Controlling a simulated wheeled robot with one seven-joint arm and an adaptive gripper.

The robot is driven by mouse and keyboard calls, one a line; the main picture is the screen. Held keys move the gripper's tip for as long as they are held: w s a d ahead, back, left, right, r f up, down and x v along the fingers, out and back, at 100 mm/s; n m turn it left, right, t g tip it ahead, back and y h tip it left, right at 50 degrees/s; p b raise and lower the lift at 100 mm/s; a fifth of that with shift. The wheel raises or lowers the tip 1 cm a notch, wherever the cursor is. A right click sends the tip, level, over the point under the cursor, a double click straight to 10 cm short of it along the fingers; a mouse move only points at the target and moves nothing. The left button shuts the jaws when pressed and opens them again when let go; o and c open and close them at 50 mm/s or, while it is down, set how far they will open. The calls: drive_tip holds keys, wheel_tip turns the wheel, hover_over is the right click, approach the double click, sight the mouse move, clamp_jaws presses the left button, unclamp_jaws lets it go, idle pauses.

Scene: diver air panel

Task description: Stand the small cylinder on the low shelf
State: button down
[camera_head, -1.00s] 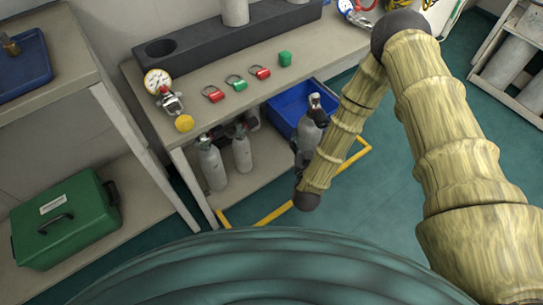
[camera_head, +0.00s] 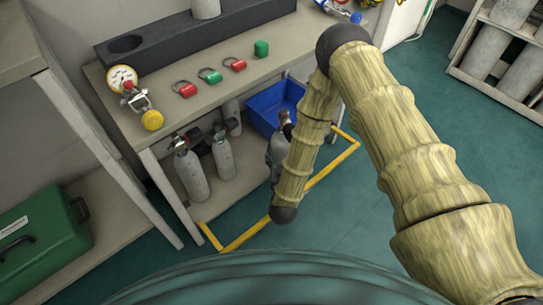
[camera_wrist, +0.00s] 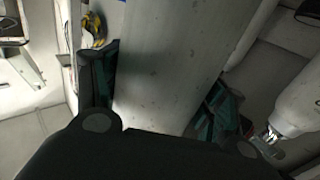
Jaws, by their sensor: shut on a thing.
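My gripper (camera_wrist: 155,95) is shut on a grey cylinder (camera_wrist: 165,60), which runs up between its dark green-padded fingers in the wrist view. In the head view the held cylinder (camera_head: 276,152) shows beside my forearm, roughly upright, in front of the bench's right part. My arm hides much of it and most of the gripper. The low shelf (camera_head: 213,203) is the board under the bench. Whether the held cylinder touches anything is unclear.
A blue bin (camera_head: 262,105) stands at the shelf's right, behind the held cylinder. A yellow frame (camera_head: 247,235) edges the floor in front. The bench top (camera_head: 205,105) overhangs the shelf and carries a gauge (camera_head: 122,78) and coloured tags. A green case (camera_head: 40,240) lies left.

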drive_tip(key=w+a+f+b, duration=0.3)
drive_tip(key=w+a+b, duration=0.4)
drive_tip(key=w, duration=0.6)
drive_tip(key=shift+w+a+b, duration=0.3)
drive_tip(key=shift+a+b, duration=0.05)
drive_tip(key=shift+a, duration=1.05)
drive_tip(key=shift+f, duration=0.2)
drive_tip(key=shift+c, duration=0.8)
unclamp_jaws()
drive_tip(key=shift+f, duration=0.1)
